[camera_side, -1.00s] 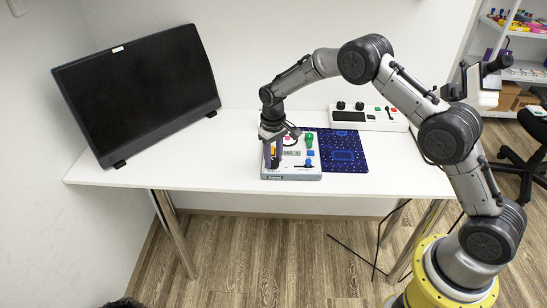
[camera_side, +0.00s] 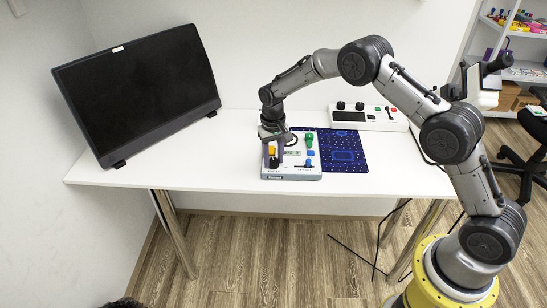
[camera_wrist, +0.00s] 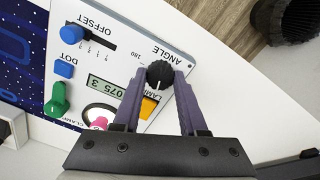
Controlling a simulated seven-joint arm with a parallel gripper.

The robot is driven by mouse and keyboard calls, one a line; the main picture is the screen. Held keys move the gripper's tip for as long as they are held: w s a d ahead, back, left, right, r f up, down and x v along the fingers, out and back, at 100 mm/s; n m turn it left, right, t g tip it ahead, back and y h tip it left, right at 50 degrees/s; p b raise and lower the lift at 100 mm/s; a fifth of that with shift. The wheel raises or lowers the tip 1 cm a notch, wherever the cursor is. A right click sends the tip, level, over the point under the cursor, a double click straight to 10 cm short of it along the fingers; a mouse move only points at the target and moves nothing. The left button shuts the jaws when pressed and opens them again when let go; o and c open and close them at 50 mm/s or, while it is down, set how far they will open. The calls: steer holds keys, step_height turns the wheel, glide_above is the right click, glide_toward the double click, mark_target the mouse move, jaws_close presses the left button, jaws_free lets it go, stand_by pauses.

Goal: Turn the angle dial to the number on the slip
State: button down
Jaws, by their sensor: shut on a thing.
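The angle dial (camera_wrist: 160,75) is a round black knob with a white pointer mark, beside the word ANGLE on a white control panel (camera_wrist: 125,55). My gripper (camera_wrist: 163,73) has purple-grey fingers on both sides of the knob and is shut on it. In the side view, my gripper (camera_side: 272,161) is down at the panel's left part, and the panel (camera_side: 292,173) lies on the table's front half. A small display (camera_wrist: 107,87) on the panel shows digits that I cannot read surely. I see no number slip in either view.
A dark blue mat (camera_side: 345,160) lies right of the panel. The table's left front is clear.

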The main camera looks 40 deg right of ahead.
mark_target(273, 161)
steer(key=shift+r, duration=0.1)
steer(key=shift+c, duration=2.2)
jaws_free()
step_height(273, 161, up, 14)
steer(key=shift+a, duration=0.1)
